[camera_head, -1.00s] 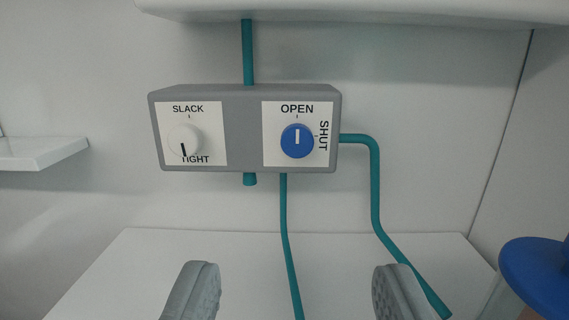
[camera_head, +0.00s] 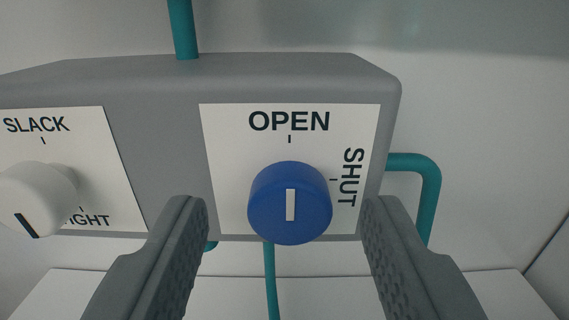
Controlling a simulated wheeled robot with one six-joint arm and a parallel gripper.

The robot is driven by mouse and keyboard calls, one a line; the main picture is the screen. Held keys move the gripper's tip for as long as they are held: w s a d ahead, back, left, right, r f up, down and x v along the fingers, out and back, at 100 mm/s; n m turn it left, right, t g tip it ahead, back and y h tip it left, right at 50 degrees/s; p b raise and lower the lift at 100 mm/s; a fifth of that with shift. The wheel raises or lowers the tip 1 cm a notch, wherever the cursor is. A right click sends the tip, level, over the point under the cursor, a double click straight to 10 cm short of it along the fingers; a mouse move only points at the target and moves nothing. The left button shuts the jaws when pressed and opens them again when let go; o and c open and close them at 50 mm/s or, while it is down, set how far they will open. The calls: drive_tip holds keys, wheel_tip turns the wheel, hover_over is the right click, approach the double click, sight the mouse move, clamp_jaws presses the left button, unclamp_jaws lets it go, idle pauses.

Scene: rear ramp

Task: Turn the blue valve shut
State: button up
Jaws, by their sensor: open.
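The blue valve (camera_head: 262,212) is a round knob on the right part of a grey box. Its white mark is upright and in line with the OPEN tick above it. The SHUT label (camera_head: 350,178) and its tick are to the knob's right. My gripper (camera_head: 285,215) is open, with one dark grey finger on each side of the knob in the picture. The fingers appear apart from the knob, and nothing is between them but the view of it. How far the fingertips are from the knob in depth is hard to tell.
A white knob (camera_head: 45,190) sits on the box's left part, its dark mark pointing down toward a partly covered TIGHT label. Teal pipes run above (camera_head: 183,30), below and right (camera_head: 428,195) of the grey box (camera_head: 172,150). A white surface lies below.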

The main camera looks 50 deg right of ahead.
drive_tip(key=shift+w+d, duration=0.4)
drive_tip(key=shift+d, duration=0.1)
drive_tip(key=c, duration=1)
drive_tip(key=shift+o, duration=0.2)
